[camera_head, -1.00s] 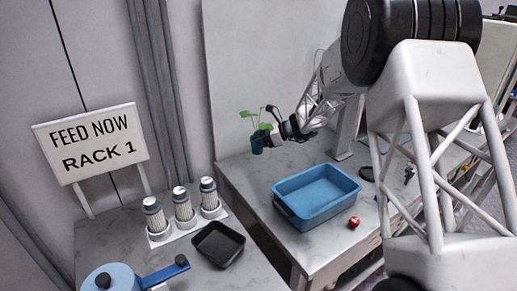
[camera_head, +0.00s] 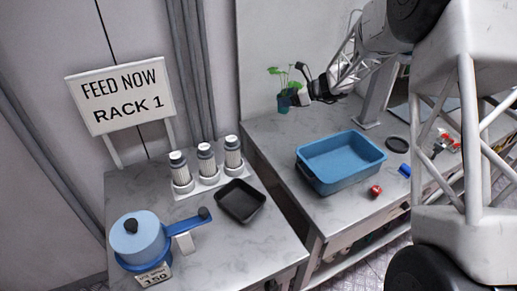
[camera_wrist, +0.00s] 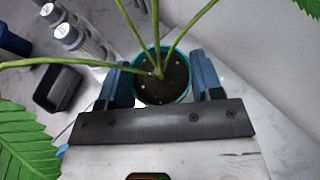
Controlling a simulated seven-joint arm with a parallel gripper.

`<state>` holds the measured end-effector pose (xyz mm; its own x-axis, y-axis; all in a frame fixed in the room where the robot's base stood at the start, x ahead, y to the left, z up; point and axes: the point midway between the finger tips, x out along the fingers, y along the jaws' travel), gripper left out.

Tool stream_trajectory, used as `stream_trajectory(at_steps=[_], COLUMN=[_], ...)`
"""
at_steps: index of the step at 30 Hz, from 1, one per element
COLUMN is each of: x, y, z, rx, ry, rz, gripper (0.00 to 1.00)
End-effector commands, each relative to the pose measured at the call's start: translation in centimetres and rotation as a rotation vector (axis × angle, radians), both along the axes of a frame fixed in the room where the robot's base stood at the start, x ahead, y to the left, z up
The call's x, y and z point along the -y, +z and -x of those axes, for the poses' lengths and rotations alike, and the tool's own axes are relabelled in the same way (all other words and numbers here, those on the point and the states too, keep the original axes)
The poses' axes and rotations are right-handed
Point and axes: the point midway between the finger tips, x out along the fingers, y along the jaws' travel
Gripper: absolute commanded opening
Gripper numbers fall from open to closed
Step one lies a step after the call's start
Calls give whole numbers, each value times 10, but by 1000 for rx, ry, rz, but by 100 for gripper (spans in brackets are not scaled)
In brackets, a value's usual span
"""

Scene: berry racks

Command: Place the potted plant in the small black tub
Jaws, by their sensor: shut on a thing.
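The potted plant (camera_head: 284,99) has a teal pot and green leaves. My gripper (camera_head: 303,95) is shut on its pot and holds it in the air above the back of the right-hand table. In the wrist view the pot (camera_wrist: 160,88) sits between the two blue fingers, with dark soil and stems spreading out. The small black tub (camera_head: 240,196) stands empty on the left-hand table, below and left of the plant. It also shows in the wrist view (camera_wrist: 58,88), left of the pot.
Several grey canisters (camera_head: 206,160) stand in a white holder behind the tub. A blue pot with a handle (camera_head: 140,237) is left of it. A blue bin (camera_head: 318,181), a red item (camera_head: 375,191) and a black disc (camera_head: 397,144) are on the right table. A "Feed now rack 1" sign (camera_head: 120,97) stands behind.

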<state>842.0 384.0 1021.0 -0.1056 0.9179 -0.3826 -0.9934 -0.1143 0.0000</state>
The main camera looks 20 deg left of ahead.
Motion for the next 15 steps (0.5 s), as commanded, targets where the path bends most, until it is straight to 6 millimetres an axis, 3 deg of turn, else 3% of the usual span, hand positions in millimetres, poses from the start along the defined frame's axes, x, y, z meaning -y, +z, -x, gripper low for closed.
stream_trajectory(at_steps=[8,15], x=[-3,-9], y=[-1,-3], z=[14,50], rx=[0,-1], ry=[-4,-20], rz=[0,0], gripper=[34,34])
